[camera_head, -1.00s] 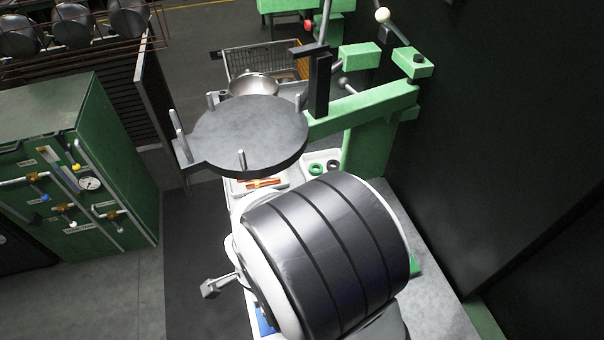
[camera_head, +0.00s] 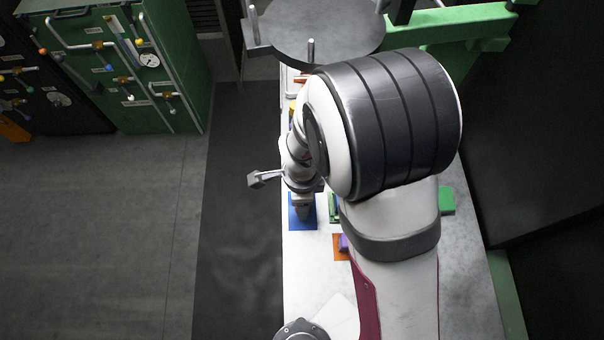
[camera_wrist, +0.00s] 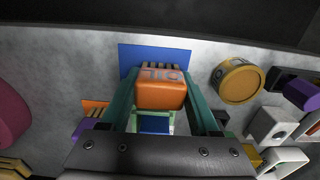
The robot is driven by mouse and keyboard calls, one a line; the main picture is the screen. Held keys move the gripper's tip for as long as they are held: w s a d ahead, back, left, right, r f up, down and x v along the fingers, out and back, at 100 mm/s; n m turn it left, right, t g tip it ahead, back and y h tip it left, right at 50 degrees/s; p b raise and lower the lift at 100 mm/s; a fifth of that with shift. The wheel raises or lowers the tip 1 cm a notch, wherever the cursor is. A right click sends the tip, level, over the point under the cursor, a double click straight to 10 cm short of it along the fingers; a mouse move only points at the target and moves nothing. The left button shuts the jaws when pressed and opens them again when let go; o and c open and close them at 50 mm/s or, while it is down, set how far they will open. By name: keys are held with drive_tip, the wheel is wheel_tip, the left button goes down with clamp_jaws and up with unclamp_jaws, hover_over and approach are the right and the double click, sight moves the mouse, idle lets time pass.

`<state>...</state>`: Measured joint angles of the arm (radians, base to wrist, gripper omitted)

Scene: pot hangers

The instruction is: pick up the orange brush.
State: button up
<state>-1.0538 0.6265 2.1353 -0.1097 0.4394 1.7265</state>
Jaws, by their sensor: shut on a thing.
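The orange brush (camera_wrist: 162,94) is between the two green fingers of my gripper (camera_wrist: 161,82) in the wrist view. The fingers are shut on its sides, and its bristle end points towards the top of the picture. Behind it is a flat blue mat (camera_wrist: 180,55). In the head view my gripper (camera_head: 304,208) is over the blue mat (camera_head: 293,222), and the brush cannot be made out there. Whether the brush still touches the mat is unclear.
In the wrist view, a round yellow-brown piece (camera_wrist: 238,81) lies right of the blue mat, with white blocks (camera_wrist: 269,121) and a purple piece (camera_wrist: 302,94) farther right. In the head view, a round dark platform (camera_head: 318,28) stands at the worktop's far end.

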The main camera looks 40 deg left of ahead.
drive_tip(key=shift+r, duration=1.95)
drive_tip(key=w+d+r, duration=0.5)
drive_tip(key=d+r, duration=0.2)
drive_tip(key=d, duration=0.3)
drive_tip(key=shift+w+d, duration=0.15)
drive_tip(key=shift+w, duration=0.25)
drive_tip(key=o, duration=0.9)
drive_tip(key=shift+r, duration=0.1)
drive_tip(key=c, duration=0.7)
drive_tip(key=shift+o, duration=0.2)
drive_tip(key=a+f, duration=0.1)
drive_tip(key=a, duration=0.4)
drive_tip(key=a+f+t, duration=0.1)
drive_tip(key=a, duration=0.5)
drive_tip(key=w+a+f+t, duration=0.1)
drive_tip(key=a+f, duration=0.1)
drive_tip(key=a, duration=0.4)
drive_tip(key=shift+a+n+y, duration=0.15)
drive_tip(key=shift+n+y, duration=0.15)
drive_tip(key=shift+n, duration=0.1)
drive_tip(key=shift+a+f+m, duration=0.15)
drive_tip(key=shift+m, duration=0.25)
drive_tip(key=shift+f, duration=1.45)
